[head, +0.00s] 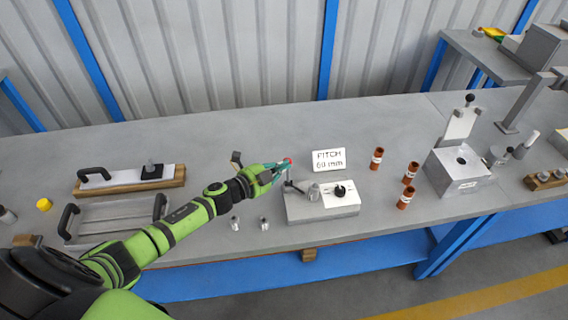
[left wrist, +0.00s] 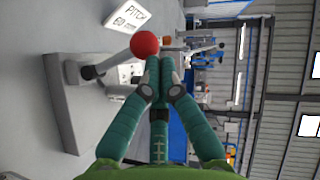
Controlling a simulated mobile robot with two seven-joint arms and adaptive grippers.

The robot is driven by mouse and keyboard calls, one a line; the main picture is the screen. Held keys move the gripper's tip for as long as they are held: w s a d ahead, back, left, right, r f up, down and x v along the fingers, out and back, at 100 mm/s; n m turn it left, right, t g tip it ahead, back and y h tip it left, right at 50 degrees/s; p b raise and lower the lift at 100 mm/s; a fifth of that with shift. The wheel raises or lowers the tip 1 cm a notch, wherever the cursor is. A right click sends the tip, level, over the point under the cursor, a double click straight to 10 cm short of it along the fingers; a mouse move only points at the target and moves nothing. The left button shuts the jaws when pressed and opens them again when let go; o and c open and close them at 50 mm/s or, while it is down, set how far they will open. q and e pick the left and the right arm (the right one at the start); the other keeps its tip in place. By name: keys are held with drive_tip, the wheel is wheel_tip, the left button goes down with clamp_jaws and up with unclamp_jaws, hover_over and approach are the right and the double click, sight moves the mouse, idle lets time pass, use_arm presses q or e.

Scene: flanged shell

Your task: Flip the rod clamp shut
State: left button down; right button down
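The rod clamp is a grey block (head: 322,210) near the table's front edge, with a white plate and a black knob (head: 340,190) on top. A lever with a red ball (head: 288,160) rises at its left end. In the left wrist view the block (left wrist: 62,105) is at left, and the red ball (left wrist: 145,44) is large, just beyond my fingertips. My left gripper (head: 277,168) is beside the ball; its fingers (left wrist: 160,68) are together with nothing seen between them. I cannot tell whether they touch the ball. My right gripper is not in view.
A sign reading PITCH 60 mm (head: 329,160) stands behind the block. Several brown cylinders (head: 376,159) stand to its right, before another grey box fixture (head: 457,174). Small metal pieces (head: 235,223) stand to its left. A tray with black handles (head: 110,222) lies farther left.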

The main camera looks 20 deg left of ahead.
use_arm(q)
drive_tip(key=shift+w+a, duration=0.3)
drive_tip(key=shift+w, duration=0.35)
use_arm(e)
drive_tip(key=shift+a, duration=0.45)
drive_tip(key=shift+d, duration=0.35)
